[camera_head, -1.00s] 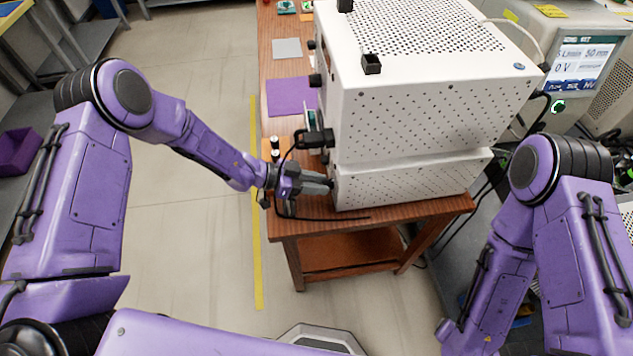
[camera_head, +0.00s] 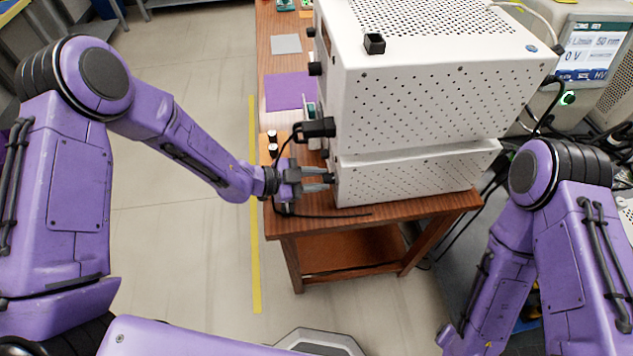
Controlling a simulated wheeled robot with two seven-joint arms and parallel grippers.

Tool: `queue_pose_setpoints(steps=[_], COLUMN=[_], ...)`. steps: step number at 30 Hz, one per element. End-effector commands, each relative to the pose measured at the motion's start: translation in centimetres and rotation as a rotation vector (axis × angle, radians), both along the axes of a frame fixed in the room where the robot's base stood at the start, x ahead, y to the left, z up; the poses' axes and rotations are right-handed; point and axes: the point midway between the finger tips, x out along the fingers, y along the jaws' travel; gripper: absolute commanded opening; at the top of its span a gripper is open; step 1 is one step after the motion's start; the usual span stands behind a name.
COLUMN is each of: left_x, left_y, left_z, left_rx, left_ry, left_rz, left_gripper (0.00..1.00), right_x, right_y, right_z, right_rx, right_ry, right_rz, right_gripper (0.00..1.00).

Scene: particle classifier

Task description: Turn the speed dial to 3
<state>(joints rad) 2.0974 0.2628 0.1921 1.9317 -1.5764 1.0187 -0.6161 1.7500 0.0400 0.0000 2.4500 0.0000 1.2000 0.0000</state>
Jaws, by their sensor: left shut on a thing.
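The white perforated classifier box (camera_head: 430,110) stands on a brown wooden table, its front panel facing left and seen almost edge-on. A small black knob (camera_head: 328,178) sticks out low on that panel; it appears to be the speed dial, but its markings are hidden from this angle. My left gripper (camera_head: 322,181) is at the knob, its fingers pointing right and shut on it. My right gripper is out of view; only my right arm shows at the lower right.
A black plug with a cable (camera_head: 318,128) juts from the panel just above my left gripper. The cable loops down onto the table (camera_head: 385,220). A purple mat (camera_head: 288,91) lies behind. An instrument with a screen (camera_head: 592,52) stands at the right. The floor at left is clear.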

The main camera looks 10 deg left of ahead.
Motion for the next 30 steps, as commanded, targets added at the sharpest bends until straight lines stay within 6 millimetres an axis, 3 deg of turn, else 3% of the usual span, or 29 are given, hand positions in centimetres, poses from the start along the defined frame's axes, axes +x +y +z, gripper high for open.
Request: queue_pose_setpoints(steps=[6, 21, 22, 24, 30], left_x=[-0.03, -0.06, -0.06, -0.06, -0.06], left_y=[-0.03, -0.02, -0.02, -0.02, -0.02], left_z=[-0.12, 0.02, 0.02, 0.02, 0.01], left_rx=[0.021, 0.028, 0.028, 0.028, 0.028], left_ry=[-0.067, -0.088, -0.088, -0.088, -0.088], left_rz=[0.000, -0.001, -0.001, -0.001, -0.001], left_gripper=[0.00, 0.00, 0.32, 0.55, 0.55], right_x=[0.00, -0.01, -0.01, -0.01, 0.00], right_y=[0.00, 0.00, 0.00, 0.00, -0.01], right_z=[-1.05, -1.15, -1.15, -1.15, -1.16], right_rx=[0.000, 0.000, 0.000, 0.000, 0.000], right_ry=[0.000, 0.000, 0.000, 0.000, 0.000], right_rz=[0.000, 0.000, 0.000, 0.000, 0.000], right_gripper=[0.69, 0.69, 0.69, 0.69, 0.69])
